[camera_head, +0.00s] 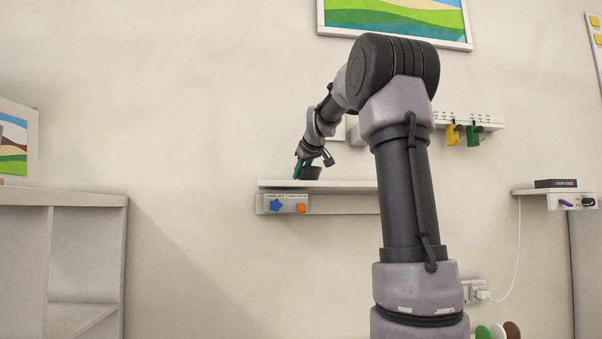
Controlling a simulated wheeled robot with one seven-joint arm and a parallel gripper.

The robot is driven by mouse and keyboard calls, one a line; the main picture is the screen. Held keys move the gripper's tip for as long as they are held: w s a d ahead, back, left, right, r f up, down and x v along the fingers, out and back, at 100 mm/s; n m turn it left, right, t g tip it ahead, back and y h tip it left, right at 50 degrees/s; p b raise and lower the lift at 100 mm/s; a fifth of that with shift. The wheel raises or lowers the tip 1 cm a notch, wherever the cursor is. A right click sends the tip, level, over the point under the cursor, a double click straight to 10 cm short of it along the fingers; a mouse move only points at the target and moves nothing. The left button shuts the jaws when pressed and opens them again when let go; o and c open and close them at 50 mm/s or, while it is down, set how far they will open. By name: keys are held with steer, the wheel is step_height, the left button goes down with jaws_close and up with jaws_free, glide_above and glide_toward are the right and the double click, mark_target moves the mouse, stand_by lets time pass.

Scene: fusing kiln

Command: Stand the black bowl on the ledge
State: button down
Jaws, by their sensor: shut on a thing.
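The black bowl (312,173) is a small dark shape at the left end of the white wall ledge (345,185). My gripper (301,170), with teal on its fingers, points down at the bowl's left side and is shut on it. The bowl is at or just above the ledge's top surface; I cannot tell whether it touches. It looks roughly upright, but it is small in the picture. My arm hides the right part of the ledge.
Below the ledge is a panel with a blue star (276,205) and an orange shape (301,208). A rack with yellow and green items (473,132) hangs behind my arm. A small shelf (560,203) with a black box is at right. A cabinet (60,200) stands at left.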

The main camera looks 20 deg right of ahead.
steer(key=shift+f, duration=0.15)
steer(key=c, duration=0.6)
jaws_free()
steer(key=w+d+r+v, duration=0.1)
steer(key=r+v, duration=0.1)
steer(key=v, duration=1)
steer(key=shift+a+r, duration=0.2)
steer(key=shift+a, duration=0.2)
steer(key=s+a+f+m+g+y, duration=0.1)
steer(key=s+a+f, duration=0.3)
steer(key=s+f, duration=0.5)
steer(key=s+a+f+m+g+y, duration=0.1)
steer(key=s+a+f+m, duration=0.3)
steer(key=s+f, duration=0.5)
steer(key=s+a+f+m+g+y, duration=0.1)
steer(key=s+a+f+m+g, duration=0.1)
steer(key=s+a+f, duration=0.4)
steer(key=s+f, duration=0.3)
steer(key=f, duration=0.4)
steer(key=shift+a+f+m, duration=0.2)
steer(key=shift+a+m, duration=0.05)
steer(key=shift+m, duration=0.15)
